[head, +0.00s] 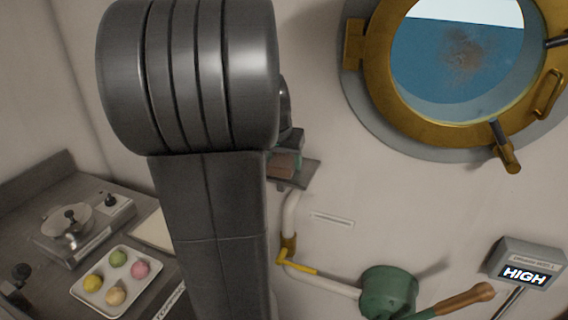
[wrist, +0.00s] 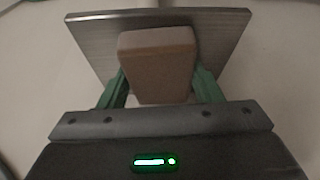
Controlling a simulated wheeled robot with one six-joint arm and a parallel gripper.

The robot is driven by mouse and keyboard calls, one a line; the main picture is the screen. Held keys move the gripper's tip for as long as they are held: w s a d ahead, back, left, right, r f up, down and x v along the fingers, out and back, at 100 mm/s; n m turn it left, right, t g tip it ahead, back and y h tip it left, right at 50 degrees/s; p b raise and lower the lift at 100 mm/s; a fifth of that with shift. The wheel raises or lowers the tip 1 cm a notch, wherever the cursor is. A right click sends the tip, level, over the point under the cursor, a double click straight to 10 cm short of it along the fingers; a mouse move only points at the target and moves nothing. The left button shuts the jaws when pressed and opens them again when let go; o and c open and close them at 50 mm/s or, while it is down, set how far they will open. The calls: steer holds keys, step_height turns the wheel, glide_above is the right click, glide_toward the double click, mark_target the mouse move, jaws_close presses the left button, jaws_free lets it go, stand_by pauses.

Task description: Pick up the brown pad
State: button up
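The brown pad (wrist: 158,68) is a small block with rounded edges. In the wrist view it stands between the two green fingers of my gripper (wrist: 160,88), one on each side. The fingertips are at or very near its sides; I cannot tell whether they press on it. A flat grey metal plate (wrist: 92,32) lies behind the pad. In the head view the pad (head: 282,165) shows in part beside my arm, at a small wall shelf (head: 303,176). My gripper (head: 288,148) is mostly hidden there by my arm.
A brass porthole (head: 376,75) is at the upper right. Below the shelf run a white pipe with a yellow valve handle (head: 298,264), and a green pot-like object (head: 388,290). A counter at the left holds a scale (head: 82,235) and a tray (head: 126,254) with several coloured balls.

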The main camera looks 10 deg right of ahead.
mark_target(283, 159)
steer(key=shift+c, duration=1.1)
steer(key=shift+r, duration=0.1)
step_height(283, 159, up, 10)
steer(key=shift+r, duration=0.2)
steer(key=o, duration=0.3)
steer(key=shift+c, duration=1.2)
steer(key=shift+f, duration=0.1)
